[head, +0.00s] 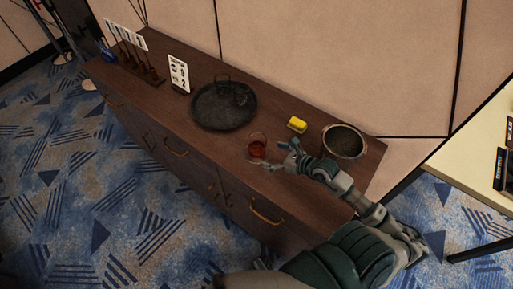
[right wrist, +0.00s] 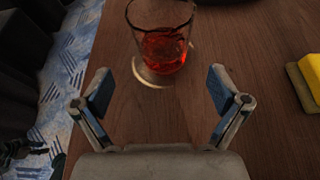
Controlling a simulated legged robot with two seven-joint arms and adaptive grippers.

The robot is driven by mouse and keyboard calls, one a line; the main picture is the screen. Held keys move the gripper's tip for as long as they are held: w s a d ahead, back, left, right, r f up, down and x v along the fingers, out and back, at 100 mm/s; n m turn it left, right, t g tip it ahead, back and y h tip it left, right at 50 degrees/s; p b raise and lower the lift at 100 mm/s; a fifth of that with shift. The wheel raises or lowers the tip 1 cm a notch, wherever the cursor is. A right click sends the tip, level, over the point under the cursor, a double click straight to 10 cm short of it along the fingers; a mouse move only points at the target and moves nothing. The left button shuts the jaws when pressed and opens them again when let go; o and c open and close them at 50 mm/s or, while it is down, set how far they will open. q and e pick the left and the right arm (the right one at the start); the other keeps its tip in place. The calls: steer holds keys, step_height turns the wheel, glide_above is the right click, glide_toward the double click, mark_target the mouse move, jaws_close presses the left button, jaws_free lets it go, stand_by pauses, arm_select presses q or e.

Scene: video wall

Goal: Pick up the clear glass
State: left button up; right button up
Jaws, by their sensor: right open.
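A clear glass (head: 257,145) holding red liquid stands upright near the front edge of the wooden cabinet top. In the right wrist view the glass (right wrist: 161,42) sits ahead, between the lines of my two fingers. My right gripper (head: 278,156) is open and empty, just to the right of the glass in the head view. In the right wrist view the open right gripper (right wrist: 158,92) has its fingertips short of the glass, with bare wood between them. My left gripper is not in view.
A round black tray (head: 213,122) with dark items lies left of the glass. A yellow sponge (head: 297,125) and a metal pot (head: 343,141) stand to the right. A sign card (head: 179,74) stands farther left. A pale table (head: 480,165) is at far right.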

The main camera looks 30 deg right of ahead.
mark_target(264, 151)
steer(key=x, duration=0.3)
steer(key=shift+w, duration=0.2)
steer(key=x, duration=0.4)
steer(key=shift+d, duration=0.15)
steer(key=shift+w+f, duration=0.2)
steer(key=shift+w, duration=0.05)
steer(key=shift+s, duration=0.1)
steer(key=c, duration=0.5)
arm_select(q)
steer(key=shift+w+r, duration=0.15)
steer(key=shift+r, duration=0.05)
arm_select(e)
steer(key=c, duration=1.1)
steer(key=shift+r, duration=0.25)
